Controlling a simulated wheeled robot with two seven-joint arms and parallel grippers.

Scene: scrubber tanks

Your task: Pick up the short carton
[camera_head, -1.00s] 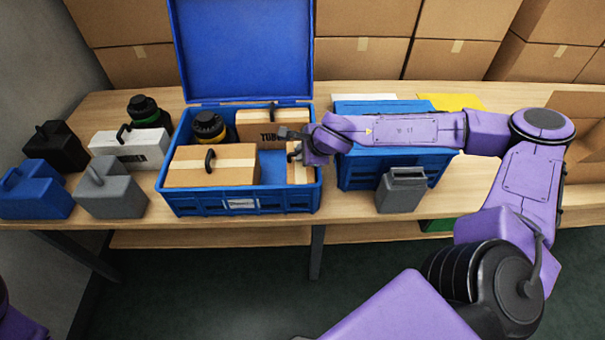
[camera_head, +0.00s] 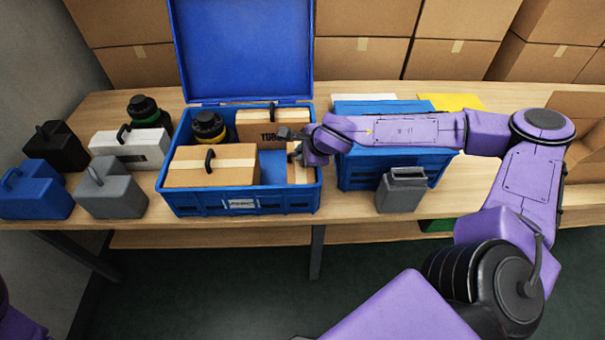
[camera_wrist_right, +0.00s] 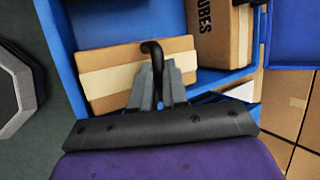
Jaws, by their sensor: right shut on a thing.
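The short carton (camera_head: 302,174) is a small brown box with a pale tape stripe and a black hooked handle. It sits at the front right inside the open blue crate (camera_head: 270,201), partly hidden by my right gripper in the head view. My right gripper (camera_head: 292,146) is over it, and in the right wrist view its fingers (camera_wrist_right: 158,92) are shut on the black handle (camera_wrist_right: 155,58). The carton (camera_wrist_right: 112,80) appears to be still inside the crate. My left gripper is not in view.
The crate also holds a wide carton (camera_head: 220,170), a TUBES carton (camera_head: 258,128) and a black-capped container (camera_head: 208,126). The raised lid (camera_head: 243,50) stands behind. A second blue crate (camera_head: 362,172) and a grey bin (camera_head: 402,192) stand close on the right.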

